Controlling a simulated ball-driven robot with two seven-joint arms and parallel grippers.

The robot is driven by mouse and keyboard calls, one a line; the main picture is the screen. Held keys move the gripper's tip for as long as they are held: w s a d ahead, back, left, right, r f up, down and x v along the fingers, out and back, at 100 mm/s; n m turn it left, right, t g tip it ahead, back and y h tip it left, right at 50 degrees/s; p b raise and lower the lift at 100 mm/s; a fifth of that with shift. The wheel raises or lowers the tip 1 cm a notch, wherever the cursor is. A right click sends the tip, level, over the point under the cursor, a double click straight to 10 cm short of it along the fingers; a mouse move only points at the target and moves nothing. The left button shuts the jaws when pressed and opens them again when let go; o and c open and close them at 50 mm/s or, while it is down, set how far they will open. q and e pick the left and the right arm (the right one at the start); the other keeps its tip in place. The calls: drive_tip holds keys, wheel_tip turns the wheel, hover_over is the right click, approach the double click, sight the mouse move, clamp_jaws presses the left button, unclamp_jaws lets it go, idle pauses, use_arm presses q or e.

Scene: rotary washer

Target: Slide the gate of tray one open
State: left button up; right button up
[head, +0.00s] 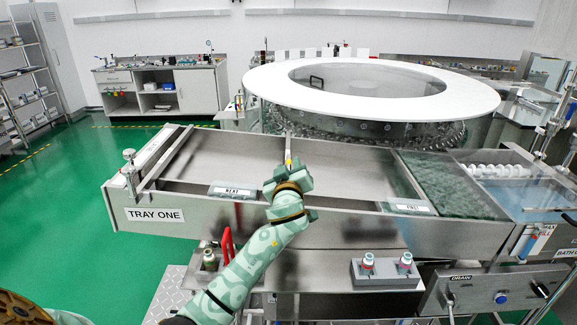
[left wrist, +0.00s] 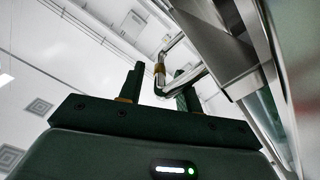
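Tray one (head: 215,217) is a long metal tray, labelled TRAY ONE at its front left end. An upright metal bar with a yellow part (head: 288,150) rises at the divider in its middle; I cannot tell whether this is the gate's handle. My left gripper (head: 287,172) is over the tray's front edge, just in front of this bar, and hides its lower part. In the left wrist view my left gripper (left wrist: 161,88) has its fingers apart. A bent metal handle with a brass collar (left wrist: 160,70) shows between them; contact is unclear. My right gripper is out of view.
A round white-topped washer (head: 375,92) stands behind the tray. A knobbed clamp (head: 129,167) is at the tray's left end. A mesh-filled bath (head: 450,183) lies to the right.

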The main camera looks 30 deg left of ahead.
use_arm(q)
drive_tip(key=shift+w+a, duration=0.35)
drive_tip(key=shift+w, duration=0.15)
drive_tip(key=shift+s, duration=0.1)
clamp_jaws()
wheel_tip(320, 180, up, 12)
drive_tip(key=d+p, duration=0.1)
drive_tip(key=p, duration=0.5)
drive_tip(key=shift+w, duration=0.4)
